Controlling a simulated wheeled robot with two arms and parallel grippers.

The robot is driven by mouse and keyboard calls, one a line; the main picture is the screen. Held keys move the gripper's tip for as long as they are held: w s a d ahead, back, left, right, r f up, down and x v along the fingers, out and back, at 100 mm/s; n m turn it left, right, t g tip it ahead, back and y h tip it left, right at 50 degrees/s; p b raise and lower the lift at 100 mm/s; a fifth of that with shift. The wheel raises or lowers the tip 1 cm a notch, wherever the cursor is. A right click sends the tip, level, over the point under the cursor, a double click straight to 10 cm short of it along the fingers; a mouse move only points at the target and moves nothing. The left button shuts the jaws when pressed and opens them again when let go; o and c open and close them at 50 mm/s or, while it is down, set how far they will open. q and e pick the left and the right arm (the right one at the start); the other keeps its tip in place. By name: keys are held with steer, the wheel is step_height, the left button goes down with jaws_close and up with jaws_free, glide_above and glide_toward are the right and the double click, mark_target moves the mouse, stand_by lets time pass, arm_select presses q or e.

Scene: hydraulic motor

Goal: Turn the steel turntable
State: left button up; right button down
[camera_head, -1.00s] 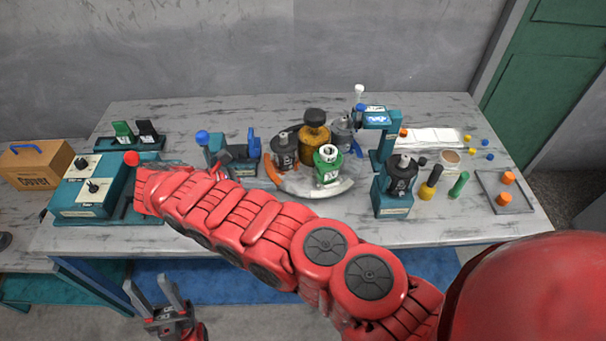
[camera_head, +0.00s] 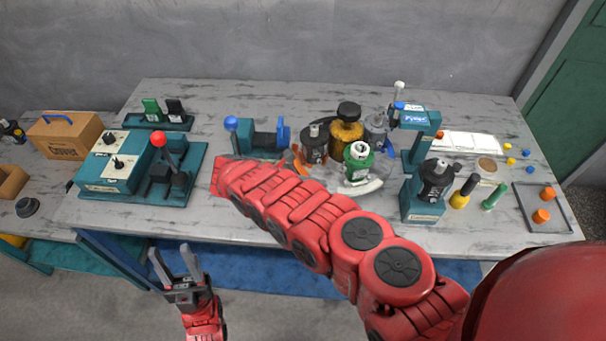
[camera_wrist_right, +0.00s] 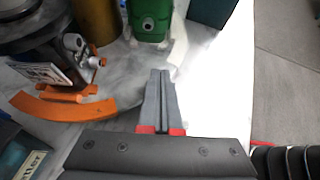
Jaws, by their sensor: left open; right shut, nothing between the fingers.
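The steel turntable (camera_head: 368,187) stands mid-table in the head view, partly hidden by my right arm. It bears a green unit (camera_head: 358,162), an amber one (camera_head: 346,133) and dark and grey ones. In the right wrist view its orange arc (camera_wrist_right: 62,108) and pale arc (camera_wrist_right: 180,52) show along the edge. My right gripper (camera_wrist_right: 163,78) is shut and empty, its fingertips pointing at the turntable's edge between the two arcs; contact cannot be told. In the head view my arm hides this gripper. My left gripper (camera_head: 176,264) is open and empty, low in front of the table.
A teal control box (camera_head: 118,163) and a red-knobbed lever (camera_head: 160,142) stand at left. A blue-knobbed fixture (camera_head: 258,136) is left of the turntable. A teal press (camera_head: 421,140), a black motor on a teal stand (camera_head: 423,206) and a tray (camera_head: 562,214) stand at right.

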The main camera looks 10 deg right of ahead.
mark_target(345, 182)
steer(key=d+p, duration=0.2)
steer(key=d, duration=0.2)
steer(key=shift+f, duration=0.1)
steer(key=shift+w+d+f+p, duration=0.1)
steer(key=shift+d+f+p, duration=0.15)
steer(key=shift+d, duration=0.35)
steer(key=shift+r, duration=0.1)
